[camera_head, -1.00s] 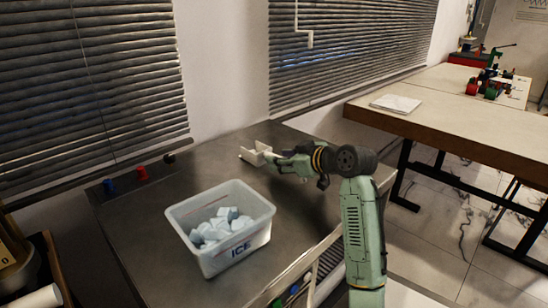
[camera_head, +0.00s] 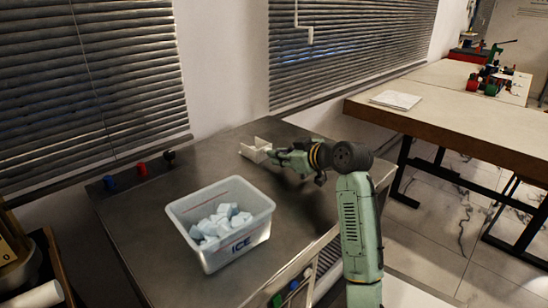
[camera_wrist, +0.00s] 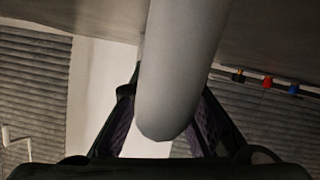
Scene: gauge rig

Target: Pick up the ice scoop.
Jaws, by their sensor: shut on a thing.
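The ice scoop (camera_head: 255,150) is a pale, open-topped scoop at the back of the dark metal counter, in the head view. My gripper (camera_head: 275,156) is at its right-hand, handle end. In the wrist view a thick grey rounded handle (camera_wrist: 180,70) fills the middle, between the two fingers of my gripper (camera_wrist: 165,120). The fingers are shut on it. I cannot tell from the head view whether the scoop touches the counter.
A clear bin marked ICE (camera_head: 262,235), holding pale blue ice cubes (camera_head: 220,222), stands on the counter (camera_head: 150,225) in front of the scoop. Blue, red and black knobs (camera_head: 141,169) line the back left edge. A wooden table (camera_head: 450,115) stands at right.

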